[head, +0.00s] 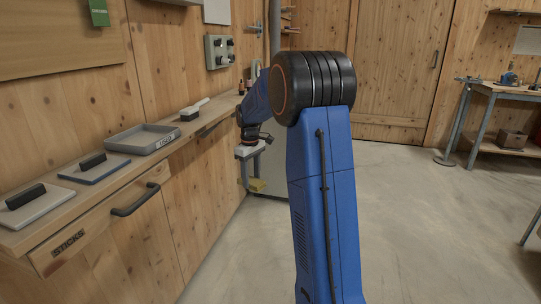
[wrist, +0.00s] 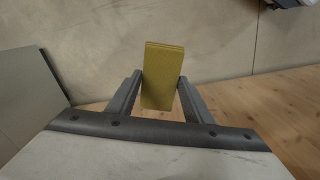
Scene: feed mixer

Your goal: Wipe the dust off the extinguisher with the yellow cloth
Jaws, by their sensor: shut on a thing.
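My gripper (wrist: 160,97) is shut on the yellow cloth (wrist: 161,75), which looks like a folded pad held between the two fingers. The fingers are small in that view. I cannot make out an extinguisher or any dust in either view; my own arm covers part of the middle of the head view.
The bench (head: 101,197) on the left bears a grey tray (head: 141,149), a brush (head: 194,109) and two flat boards with black handles. A control box (head: 219,51) hangs on the wall. A workbench (head: 497,89) stands at the right. The floor (head: 420,220) between is clear.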

